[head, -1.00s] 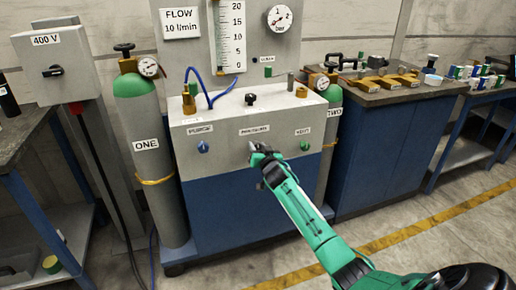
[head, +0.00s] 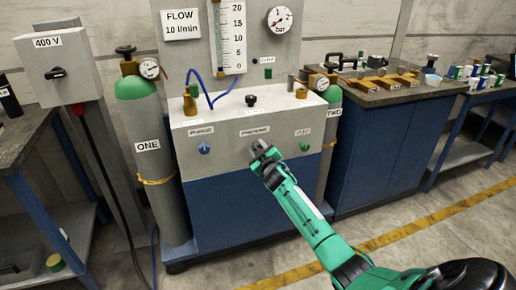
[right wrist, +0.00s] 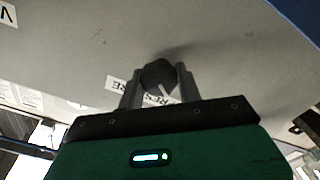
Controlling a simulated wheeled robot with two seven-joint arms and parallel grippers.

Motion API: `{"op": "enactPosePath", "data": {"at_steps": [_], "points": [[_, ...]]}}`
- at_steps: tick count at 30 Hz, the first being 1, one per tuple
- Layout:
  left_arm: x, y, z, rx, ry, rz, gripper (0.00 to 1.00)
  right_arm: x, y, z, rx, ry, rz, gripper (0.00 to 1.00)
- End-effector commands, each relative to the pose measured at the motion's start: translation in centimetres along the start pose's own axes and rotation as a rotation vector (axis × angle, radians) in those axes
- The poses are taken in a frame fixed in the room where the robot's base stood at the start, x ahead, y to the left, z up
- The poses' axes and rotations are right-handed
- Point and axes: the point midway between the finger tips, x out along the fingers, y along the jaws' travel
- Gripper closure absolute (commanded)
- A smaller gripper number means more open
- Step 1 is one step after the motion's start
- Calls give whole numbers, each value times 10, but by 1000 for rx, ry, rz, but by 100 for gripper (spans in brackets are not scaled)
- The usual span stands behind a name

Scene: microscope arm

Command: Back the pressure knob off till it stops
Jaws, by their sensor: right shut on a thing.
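The pressure knob (right wrist: 158,75) is a dark round knob with a pale line on the sloped front panel of the grey and blue bench unit. In the right wrist view it sits between my two fingers, which are shut on it. In the head view my right gripper (head: 262,152) is at the panel just below the PRESSURE label (head: 255,130) and hides the knob. The label shows upside down and partly covered in the right wrist view (right wrist: 128,86). The round bar gauge (head: 280,19) is above on the back board; I cannot read its needle surely. My left gripper is not in view.
A blue knob (head: 204,148) is left of my gripper on the panel and a green knob (head: 304,146) is right of it. Gas cylinder ONE (head: 145,130) stands at the left, cylinder TWO (head: 331,120) at the right. The floor in front is clear.

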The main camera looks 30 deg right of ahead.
Motion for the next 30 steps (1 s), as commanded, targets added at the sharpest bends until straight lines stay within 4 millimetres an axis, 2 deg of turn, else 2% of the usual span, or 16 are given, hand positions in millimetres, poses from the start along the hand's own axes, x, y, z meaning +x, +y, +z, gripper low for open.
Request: {"op": "enactPosePath", "data": {"at_steps": [30], "points": [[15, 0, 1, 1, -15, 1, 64, 0, -3, 2, -966, 0, -3, 88]]}}
